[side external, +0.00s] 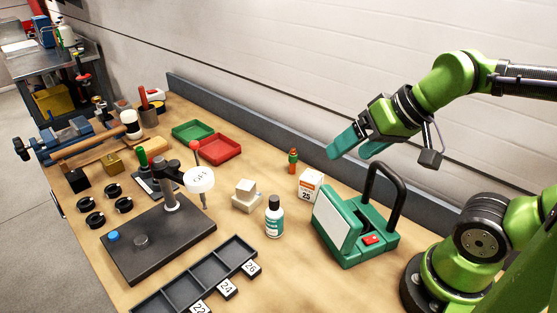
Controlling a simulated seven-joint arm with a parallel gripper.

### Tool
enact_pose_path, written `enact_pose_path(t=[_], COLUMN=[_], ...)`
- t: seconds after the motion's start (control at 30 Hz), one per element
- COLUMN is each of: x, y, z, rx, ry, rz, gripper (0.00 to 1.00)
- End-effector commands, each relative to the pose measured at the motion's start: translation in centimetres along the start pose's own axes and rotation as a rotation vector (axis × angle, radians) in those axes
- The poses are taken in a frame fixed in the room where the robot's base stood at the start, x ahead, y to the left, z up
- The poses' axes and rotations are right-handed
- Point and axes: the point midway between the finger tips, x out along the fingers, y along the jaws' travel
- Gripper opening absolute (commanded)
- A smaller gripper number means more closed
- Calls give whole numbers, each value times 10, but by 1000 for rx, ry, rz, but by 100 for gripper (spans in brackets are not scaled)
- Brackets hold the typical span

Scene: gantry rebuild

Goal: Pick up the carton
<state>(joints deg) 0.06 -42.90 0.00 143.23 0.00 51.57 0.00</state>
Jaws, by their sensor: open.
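A small white carton (311,185) with an orange band and the number 25 stands on the wooden workbench (255,268), right of the middle. It is upright, just behind the green lamp-like device. My gripper (350,158) is open and empty, with two teal fingers pointing left and down. It hangs in the air above and to the right of the carton, clear of it. The carton's lower right side is close to the device's panel in this view.
The green device (370,238) with a tall black handle stands between the carton and my arm's base. A grey ledge (270,132) runs behind.

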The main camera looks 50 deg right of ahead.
Motion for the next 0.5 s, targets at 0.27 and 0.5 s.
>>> enact_pose_path(t=[0.27, 0.5], x=[34, 86], y=[14, 39], z=[-20, -67], rx=[27, -130], ry=[-136, -353], rz=[95, 210], gripper=[83, 83])
